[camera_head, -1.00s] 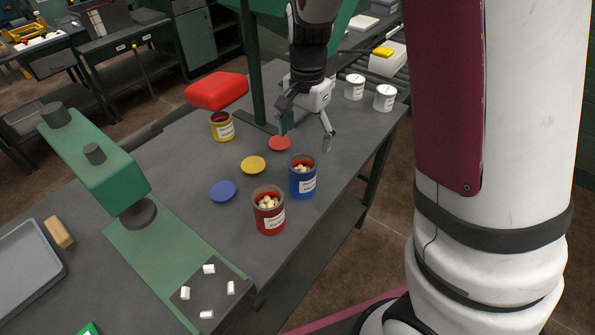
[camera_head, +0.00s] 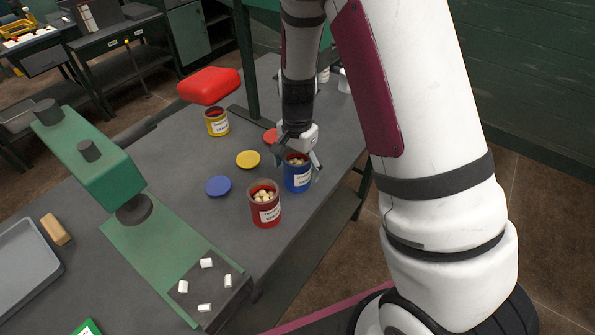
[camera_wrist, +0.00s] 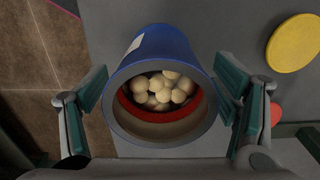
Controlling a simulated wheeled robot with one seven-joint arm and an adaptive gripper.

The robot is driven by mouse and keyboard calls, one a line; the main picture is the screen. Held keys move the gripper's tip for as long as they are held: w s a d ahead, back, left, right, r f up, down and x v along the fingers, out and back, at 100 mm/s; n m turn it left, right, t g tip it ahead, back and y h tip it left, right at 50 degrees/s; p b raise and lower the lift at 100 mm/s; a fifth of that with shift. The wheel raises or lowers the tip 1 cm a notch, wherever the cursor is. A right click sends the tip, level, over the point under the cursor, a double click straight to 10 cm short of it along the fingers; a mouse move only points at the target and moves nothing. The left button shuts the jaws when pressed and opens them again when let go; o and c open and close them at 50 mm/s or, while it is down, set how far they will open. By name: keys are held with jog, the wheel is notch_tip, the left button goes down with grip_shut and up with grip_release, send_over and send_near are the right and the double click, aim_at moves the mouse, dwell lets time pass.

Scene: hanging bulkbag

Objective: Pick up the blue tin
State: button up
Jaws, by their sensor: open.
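The blue tin (camera_head: 297,178) stands upright and open on the grey table, near its right edge. In the wrist view the blue tin (camera_wrist: 160,48) shows a red inner band and several pale round pieces inside. My gripper (camera_head: 298,150) is just above and around the tin's top in the head view. In the wrist view my gripper (camera_wrist: 160,108) is open, with one finger on each side of the tin and a gap visible on both sides. Part of the tin's rim is hidden by my gripper in the head view.
A red tin (camera_head: 264,205) with similar pieces stands close to the blue tin's lower left. Blue (camera_head: 218,186), yellow (camera_head: 248,159) and red (camera_head: 271,136) lids lie flat nearby. A yellow tin (camera_head: 217,122) stands farther back, near a green post. A green press (camera_head: 110,165) occupies the left.

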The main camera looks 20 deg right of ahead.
aim_at(297, 157)
jog(key=shift+c, duration=0.5)
jog(key=c, duration=1.3)
jog(key=shift+r, duration=0.55)
notch_tip(297, 157, up, 2)
jog(key=shift+r, duration=0.1)
jog(key=shift+s+d+r, duration=0.15)
jog(key=shift+s+d, duration=0.1)
jog(key=shift+s, duration=0.4)
jog(key=s+d, duration=0.1)
jog(key=s, duration=0.3)
jog(key=s+d+r, duration=0.1)
jog(key=s+d, duration=0.1)
jog(key=s, duration=0.3)
jog(key=s+d, duration=0.2)
jog(key=s, duration=0.2)
jog(key=shift+s+d+r+b, duration=0.1)
jog(key=shift+s+r+b, duration=0.05)
jog(key=shift+s+b, duration=0.2)
